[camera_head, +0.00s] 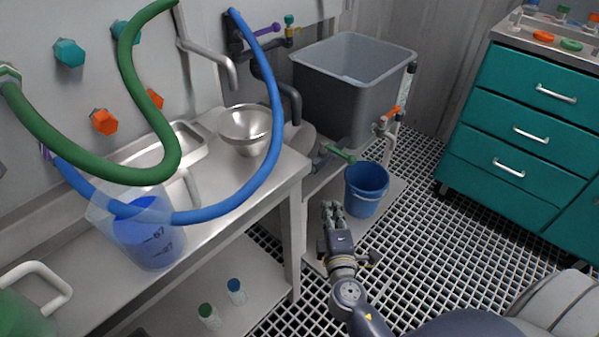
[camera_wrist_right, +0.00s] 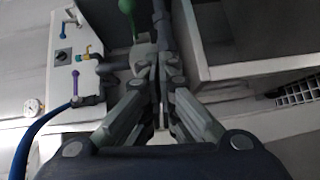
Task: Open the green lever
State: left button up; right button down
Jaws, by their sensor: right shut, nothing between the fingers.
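The green lever (camera_head: 338,153) sits on a grey pipe valve below the grey tub, above and left of the blue bucket. In the right wrist view a green handle (camera_wrist_right: 127,8), which looks like the same lever, shows at the top edge, partly cut off. My right gripper (camera_head: 332,206) is shut and empty, below the lever in the head view and apart from it. In the right wrist view the closed fingers (camera_wrist_right: 157,70) point up the picture, with the green handle up and left of them. My left gripper is not in view.
A blue bucket (camera_head: 366,189) stands just beyond my right gripper. The grey tub (camera_head: 350,85) is above. An orange-handled valve (camera_head: 389,117) hangs at its right. The steel table (camera_head: 225,190) is left, the teal drawers (camera_head: 530,130) right. Grated floor (camera_head: 425,215) between is open.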

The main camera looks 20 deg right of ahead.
notch_tip(320, 180, up, 3)
jog(key=w+t, duration=0.1)
send_near(332, 151)
jog(key=w+a, duration=0.3)
jog(key=shift+h, duration=0.4)
jog(key=d, duration=0.1)
jog(key=w+d, duration=0.1)
jog(key=d+p, duration=0.1)
jog(key=d, duration=0.1)
jog(key=shift+w+f, duration=0.1)
jog(key=shift+w, duration=0.2)
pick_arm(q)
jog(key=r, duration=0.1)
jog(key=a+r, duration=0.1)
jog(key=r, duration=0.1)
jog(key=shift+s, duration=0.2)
pick_arm(e)
jog(key=shift+d+n, duration=0.15)
jog(key=shift+n, duration=0.15)
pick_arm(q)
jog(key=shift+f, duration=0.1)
pick_arm(e)
jog(key=shift+d+f+n+t+y, duration=0.1)
jog(key=shift+d+n+t+y, duration=0.2)
jog(key=shift+y, duration=0.3)
